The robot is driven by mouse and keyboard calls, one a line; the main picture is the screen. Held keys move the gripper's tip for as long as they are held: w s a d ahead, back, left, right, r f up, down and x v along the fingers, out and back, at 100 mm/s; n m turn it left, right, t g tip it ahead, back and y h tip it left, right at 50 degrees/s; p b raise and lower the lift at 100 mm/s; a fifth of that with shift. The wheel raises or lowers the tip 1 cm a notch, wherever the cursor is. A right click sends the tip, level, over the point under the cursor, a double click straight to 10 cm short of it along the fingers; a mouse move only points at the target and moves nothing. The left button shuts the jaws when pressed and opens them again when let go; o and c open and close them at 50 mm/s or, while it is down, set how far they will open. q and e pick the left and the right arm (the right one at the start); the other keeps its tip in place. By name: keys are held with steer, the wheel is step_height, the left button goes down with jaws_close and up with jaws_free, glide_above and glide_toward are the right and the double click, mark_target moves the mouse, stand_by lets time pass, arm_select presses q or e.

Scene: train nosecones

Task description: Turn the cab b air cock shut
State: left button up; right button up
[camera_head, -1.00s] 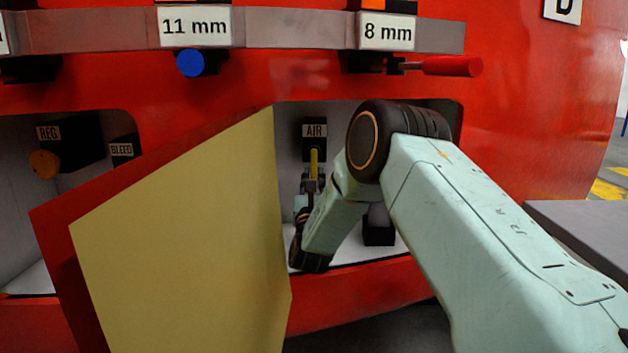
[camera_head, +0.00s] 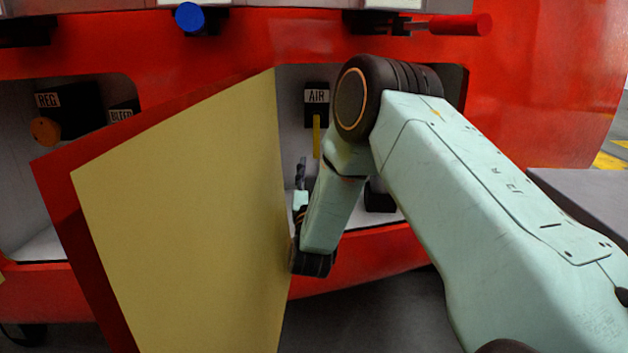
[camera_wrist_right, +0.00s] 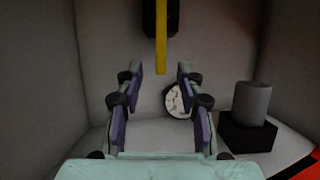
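The air cock is a black block labelled AIR (camera_head: 317,97) with a yellow lever (camera_head: 316,135) hanging straight down, inside an open recess in the red nosecone. In the right wrist view the yellow lever (camera_wrist_right: 161,40) hangs ahead, its lower end between the fingertips as seen in the picture. My right gripper (camera_head: 301,165) is in the recess, below and left of the lever, and looks apart from it. In the wrist view my right gripper (camera_wrist_right: 160,72) is open, with nothing between its fingers. My left gripper is not in view.
An open door panel (camera_head: 190,220), pale yellow inside, stands just left of my right arm. A round gauge (camera_wrist_right: 178,100) and a grey cylinder (camera_wrist_right: 250,102) on a black block are in the recess. A red handle (camera_head: 455,25) and blue knob (camera_head: 188,17) are above.

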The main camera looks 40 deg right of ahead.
steer(key=v, duration=0.4)
stand_by(0.6)
